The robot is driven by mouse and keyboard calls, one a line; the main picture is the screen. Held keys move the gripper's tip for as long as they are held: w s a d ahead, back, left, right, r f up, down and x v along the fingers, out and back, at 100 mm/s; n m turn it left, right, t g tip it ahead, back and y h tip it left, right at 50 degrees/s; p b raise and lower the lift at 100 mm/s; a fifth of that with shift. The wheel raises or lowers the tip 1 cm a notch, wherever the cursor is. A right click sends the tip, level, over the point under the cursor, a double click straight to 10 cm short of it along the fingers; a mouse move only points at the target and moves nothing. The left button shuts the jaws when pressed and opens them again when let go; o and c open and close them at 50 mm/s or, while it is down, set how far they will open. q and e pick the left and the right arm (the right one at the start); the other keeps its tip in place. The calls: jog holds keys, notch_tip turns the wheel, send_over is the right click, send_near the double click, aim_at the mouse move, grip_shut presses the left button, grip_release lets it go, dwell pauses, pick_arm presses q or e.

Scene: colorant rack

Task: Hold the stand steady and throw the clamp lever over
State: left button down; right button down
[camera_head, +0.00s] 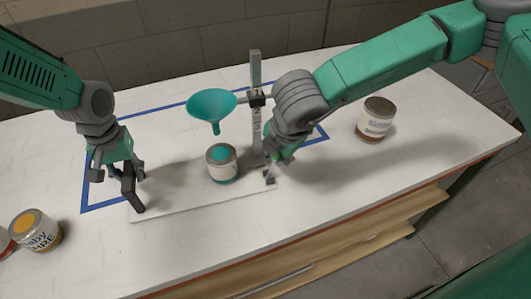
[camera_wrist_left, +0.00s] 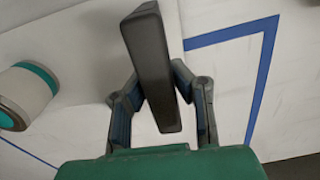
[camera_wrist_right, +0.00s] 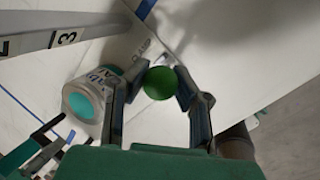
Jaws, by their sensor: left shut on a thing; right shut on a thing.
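The stand has a pale base plate (camera_head: 205,204), an upright post with markings (camera_head: 256,75) and a teal funnel (camera_head: 212,104) on a side arm. My left gripper (camera_head: 130,178) is shut on a dark grey bar handle (camera_head: 133,192) at the plate's left end; the bar fills the left wrist view (camera_wrist_left: 152,70). My right gripper (camera_head: 270,170) is low beside the post, shut on a round green knob (camera_wrist_right: 160,83), which I take for the clamp lever's end. The lever's shaft is mostly hidden. The post also shows in the right wrist view (camera_wrist_right: 70,37).
A can with teal contents (camera_head: 222,165) stands on the plate below the funnel. A brown-and-white can (camera_head: 376,120) stands right, an orange-topped can (camera_head: 37,231) front left. Blue tape (camera_head: 98,208) outlines an area on the white table. The front right tabletop is clear.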

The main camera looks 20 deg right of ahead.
jog(key=d+y, duration=0.2)
jog(key=shift+s+d+f+m+y, duration=0.1)
jog(key=shift+d+f+m+y, duration=0.05)
jog(key=shift+f+m+y, duration=0.2)
jog(key=shift+d+f+t+y, duration=0.25)
jog(key=shift+d+t+y, duration=0.1)
jog(key=shift+y, duration=0.3)
pick_arm(q)
jog(key=shift+a, duration=0.1)
pick_arm(e)
jog(key=shift+d, duration=0.1)
jog(key=c, duration=1.2)
grip_release()
jog(key=shift+r, duration=0.1)
jog(key=shift+s+r, duration=0.1)
jog(key=shift+r, duration=0.2)
jog(key=v, duration=1.1)
jog(key=shift+d, duration=0.2)
